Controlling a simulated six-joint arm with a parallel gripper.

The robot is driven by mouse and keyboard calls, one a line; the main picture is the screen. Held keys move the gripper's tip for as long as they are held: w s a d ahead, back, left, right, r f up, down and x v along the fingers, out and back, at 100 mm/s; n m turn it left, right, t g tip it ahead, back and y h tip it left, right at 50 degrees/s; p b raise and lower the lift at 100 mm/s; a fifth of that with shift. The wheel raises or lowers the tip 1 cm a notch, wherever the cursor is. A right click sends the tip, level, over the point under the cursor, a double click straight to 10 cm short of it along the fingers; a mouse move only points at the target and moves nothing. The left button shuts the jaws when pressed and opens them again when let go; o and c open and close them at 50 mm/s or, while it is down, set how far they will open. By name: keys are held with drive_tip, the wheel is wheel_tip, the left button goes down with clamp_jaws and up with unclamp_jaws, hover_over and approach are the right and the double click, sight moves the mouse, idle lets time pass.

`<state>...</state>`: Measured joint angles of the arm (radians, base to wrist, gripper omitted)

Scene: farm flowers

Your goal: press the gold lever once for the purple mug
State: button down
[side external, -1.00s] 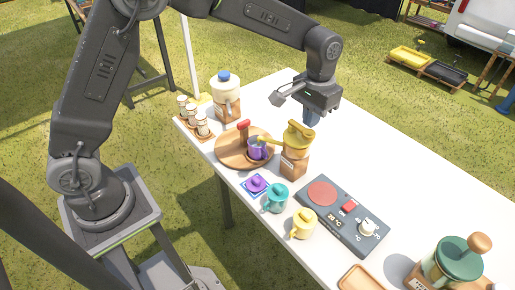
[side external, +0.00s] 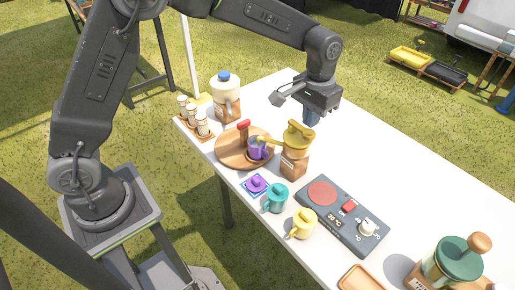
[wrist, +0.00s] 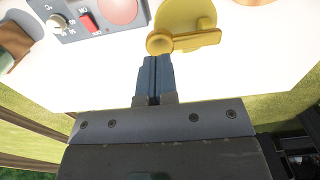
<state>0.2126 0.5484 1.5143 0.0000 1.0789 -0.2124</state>
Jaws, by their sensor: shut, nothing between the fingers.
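The gold dispenser (side external: 295,143) stands on a wooden base on the white table, its spout pointing left over the purple mug (side external: 257,151). The gold lever (side external: 302,131) lies across its top; the wrist view shows a gold bar with a round knob (wrist: 196,41) just ahead of my fingertips. The purple mug sits on a round wooden board (side external: 229,152). My gripper (side external: 311,122) is shut and empty, pointing down behind and right of the dispenser. Its blue fingers (wrist: 154,60) are together, and I cannot tell if they touch the lever.
A teal mug (side external: 277,200) and a yellow mug (side external: 304,223) stand near the front edge. A hot plate panel (side external: 341,216) lies to the right. A blue-topped jar (side external: 226,95) and small jars (side external: 202,126) stand left.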

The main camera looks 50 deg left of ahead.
drive_tip(key=shift+r, duration=0.1)
wheel_tip(320, 180, up, 6)
drive_tip(key=shift+f, duration=0.1)
idle(0.5)
drive_tip(key=s+a+r+t, duration=0.2)
drive_tip(key=s+a+r, duration=0.2)
drive_tip(key=s, duration=0.3)
drive_tip(key=s+a+r+t, duration=0.1)
drive_tip(key=s+a+r, duration=0.25)
drive_tip(key=s, duration=0.35)
drive_tip(key=s+a+f+t, duration=0.2)
drive_tip(key=s, duration=1)
drive_tip(key=shift+a+f+t, duration=0.15)
drive_tip(key=shift+a+t, duration=0.15)
drive_tip(key=shift+a, duration=0.05)
